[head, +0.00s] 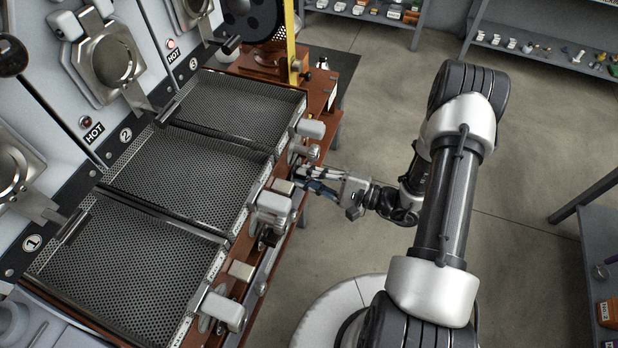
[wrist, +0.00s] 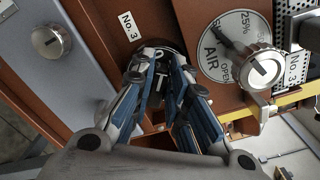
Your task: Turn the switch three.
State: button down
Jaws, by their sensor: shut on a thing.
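My gripper (wrist: 163,82) faces the brown panel in the wrist view, its blue-padded fingers closed in around a black round switch (wrist: 160,53) beside the "No. 3" label (wrist: 127,23). White letters show on the switch's dial, partly covered by the fingers. The gripped part and its turned position are mostly hidden. In the head view my gripper (head: 300,181) reaches the front edge of the roaster, beside the middle tray; the switch itself cannot be made out there.
A silver knob on an "AIR" dial (wrist: 213,62) stands close right of the fingers. Another silver knob (wrist: 47,41) is at the left. Perforated trays (head: 185,180) line the roaster. Red lamp (head: 171,43) glows near number 3. Open floor (head: 350,240) lies right of the roaster.

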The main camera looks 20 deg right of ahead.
jog(key=shift+f+n+b, duration=0.2)
jog(key=shift+n+b, duration=0.35)
jog(key=shift+n, duration=0.55)
jog(key=shift+s, duration=0.1)
jog(key=c, duration=1.6)
grip_release()
jog(key=shift+o, duration=0.2)
jog(key=v, duration=1.2)
